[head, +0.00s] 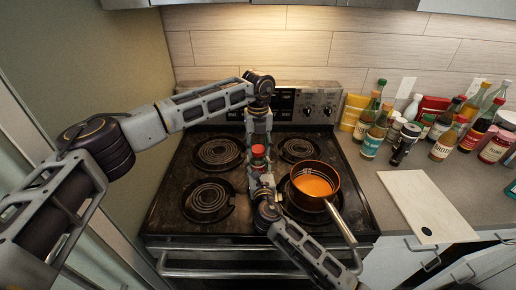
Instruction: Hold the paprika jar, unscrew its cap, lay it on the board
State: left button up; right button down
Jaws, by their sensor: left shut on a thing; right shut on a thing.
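The paprika jar (259,163), small with a red cap (259,150), is held upright above the middle of the stove, between the burners. My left gripper (259,142) comes down from above and is shut at the cap. My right gripper (260,173) reaches up from the front and is shut on the jar's body. The fingers hide part of both, and I cannot tell whether the cap is loose. The pale cutting board (415,200) lies on the counter to the right, with nothing on it.
An orange pot (315,184) with soup stands on the front right burner, its handle (341,220) pointing toward the front, close to my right arm. Several bottles and jars (440,145) crowd the counter behind the board. A dark pepper mill (404,145) stands near the board's back edge.

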aim_at(258, 149)
pick_arm(q)
jog(key=shift+r, duration=0.4)
dwell(0.3)
jog(key=shift+r, duration=1.95)
pick_arm(e)
jog(key=c, duration=0.6)
grip_release()
jog(key=shift+s+d, duration=0.25)
jog(key=shift+s, duration=1.75)
jog(key=shift+s+d, duration=0.25)
jog(key=shift+s, duration=1.7)
jog(key=shift+s+d, duration=0.25)
jog(key=shift+s, duration=1.75)
